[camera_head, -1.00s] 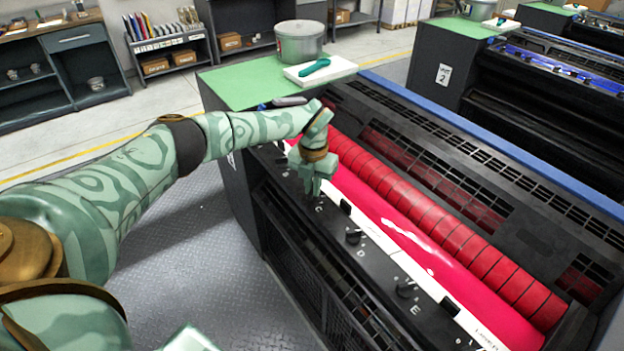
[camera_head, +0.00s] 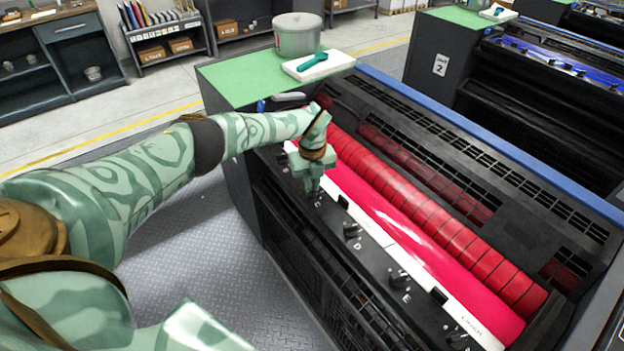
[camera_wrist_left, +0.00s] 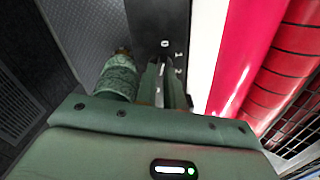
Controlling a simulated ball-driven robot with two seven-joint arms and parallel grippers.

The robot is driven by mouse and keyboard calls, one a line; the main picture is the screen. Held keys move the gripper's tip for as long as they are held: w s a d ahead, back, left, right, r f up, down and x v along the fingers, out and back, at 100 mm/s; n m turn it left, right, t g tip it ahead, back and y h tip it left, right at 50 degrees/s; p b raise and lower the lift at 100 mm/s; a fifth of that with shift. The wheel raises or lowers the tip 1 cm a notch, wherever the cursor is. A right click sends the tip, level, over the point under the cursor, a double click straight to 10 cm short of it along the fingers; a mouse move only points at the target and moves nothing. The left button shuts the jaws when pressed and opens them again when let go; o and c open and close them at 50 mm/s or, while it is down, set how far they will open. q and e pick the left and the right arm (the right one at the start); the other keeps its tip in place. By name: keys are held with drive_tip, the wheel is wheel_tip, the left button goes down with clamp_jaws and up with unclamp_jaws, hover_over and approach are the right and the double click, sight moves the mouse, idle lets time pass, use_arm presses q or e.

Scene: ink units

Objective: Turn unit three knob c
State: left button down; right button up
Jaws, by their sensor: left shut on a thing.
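My left gripper (camera_head: 314,188) points down at the black knob rail of the near ink unit, shut on the knob beside the letter C. The knob is mostly hidden by the fingers. In the left wrist view the fingers (camera_wrist_left: 163,85) stand over the rail, with white scale numbers beside them. The near ink unit (camera_head: 420,155) has a bright red roller (camera_head: 400,225); I cannot read its number here. Knob d (camera_head: 351,229) and knob e (camera_head: 398,277) sit free further along the rail. My right gripper is out of view.
A green top (camera_head: 235,85) at the unit's far end bears a grey pot (camera_head: 298,36) and a white pad (camera_head: 330,66) with a teal tool. Unit 2 (camera_head: 440,66) stands behind. The metal floor (camera_head: 215,250) left of the unit is clear.

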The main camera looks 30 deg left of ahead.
use_arm(q)
drive_tip(key=shift+w+r+n, duration=0.1)
drive_tip(key=shift+n, duration=0.3)
drive_tip(key=c, duration=1.5)
unclamp_jaws()
wheel_tip(320, 180, up, 16)
drive_tip(key=p, duration=0.1)
drive_tip(key=shift+p, duration=0.35)
drive_tip(key=shift+r, duration=0.1)
